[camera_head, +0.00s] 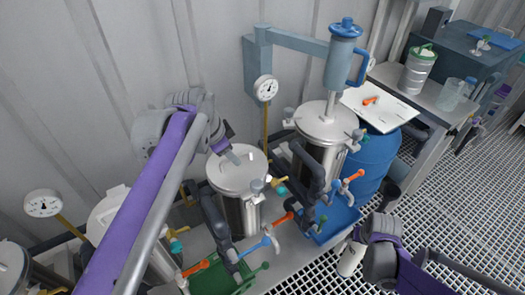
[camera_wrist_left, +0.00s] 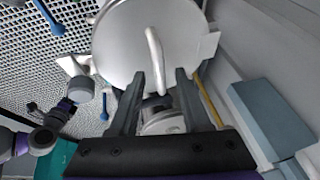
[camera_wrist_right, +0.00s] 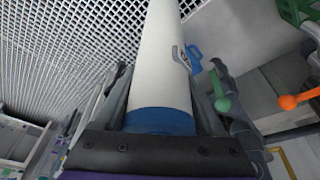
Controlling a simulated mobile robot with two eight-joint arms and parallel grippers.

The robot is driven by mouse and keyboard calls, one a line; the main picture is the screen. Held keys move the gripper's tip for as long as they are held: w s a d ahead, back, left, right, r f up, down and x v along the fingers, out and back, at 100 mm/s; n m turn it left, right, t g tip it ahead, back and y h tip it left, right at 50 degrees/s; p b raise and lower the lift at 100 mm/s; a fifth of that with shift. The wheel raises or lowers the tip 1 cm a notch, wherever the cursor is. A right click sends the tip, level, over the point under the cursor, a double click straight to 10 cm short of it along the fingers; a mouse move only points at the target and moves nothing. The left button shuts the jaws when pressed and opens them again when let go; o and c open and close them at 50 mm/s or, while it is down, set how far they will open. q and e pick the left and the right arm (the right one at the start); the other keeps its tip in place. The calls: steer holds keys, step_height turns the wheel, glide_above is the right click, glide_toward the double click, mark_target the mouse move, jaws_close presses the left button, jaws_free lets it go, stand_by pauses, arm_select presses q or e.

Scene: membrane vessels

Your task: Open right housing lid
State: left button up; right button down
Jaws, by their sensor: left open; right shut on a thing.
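A steel housing with a round pale lid (camera_head: 237,170) stands in the middle of the head view, and the lid lies flat on it. Another housing with a round lid (camera_head: 326,120) stands further right. My left gripper (camera_head: 230,154) is open and empty, just above the middle housing's lid. In the left wrist view a pale round lid (camera_wrist_left: 120,50) with a bar handle (camera_wrist_left: 154,55) lies beyond the open fingers. My right gripper (camera_head: 358,246) is shut on a white cylinder with a blue end (camera_wrist_right: 162,65), away from the housings at the lower right.
A blue press-like device (camera_head: 343,60) on a wall arm stands over the right housing. Pipes and orange-handled valves (camera_head: 283,218) crowd the housings' front. A blue barrel (camera_head: 378,158) bears a white board. Grating floor (camera_head: 465,195) lies open at the right.

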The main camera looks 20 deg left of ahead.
arm_select(q)
jaws_close()
stand_by(1.4)
